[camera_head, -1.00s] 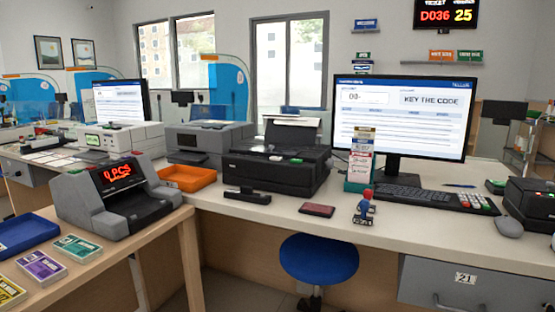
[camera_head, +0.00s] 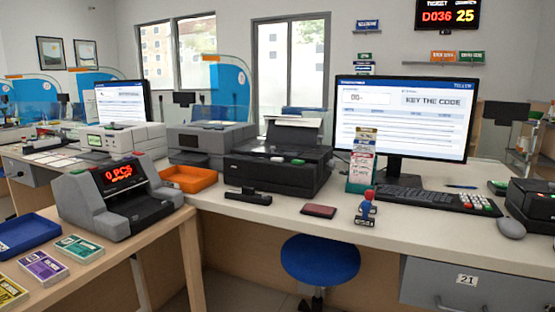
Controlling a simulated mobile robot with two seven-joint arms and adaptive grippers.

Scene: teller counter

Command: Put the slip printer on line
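A black printer (camera_head: 283,177), likely the slip printer, stands on the counter in the middle of the head view. A pale sheet (camera_head: 293,128) stands up at its back. A small green button (camera_head: 298,161) and a pale one beside it show on its top; whether a lamp is lit is too small to tell. The monitor (camera_head: 403,117) right of it reads "KEY THE CODE" with "00-" in a box. A keypad (camera_head: 478,203) with coloured keys lies at the right end of the keyboard (camera_head: 425,194). Neither of my grippers is in view.
A banknote counter (camera_head: 120,200) reading "0 PCS" stands on the left side table. An orange tray (camera_head: 188,179), grey printer (camera_head: 210,146), leaflet holder (camera_head: 361,172), stamp (camera_head: 367,208), dark red pad (camera_head: 319,211) and mouse (camera_head: 511,228) stand about. A blue stool (camera_head: 320,259) is below the counter.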

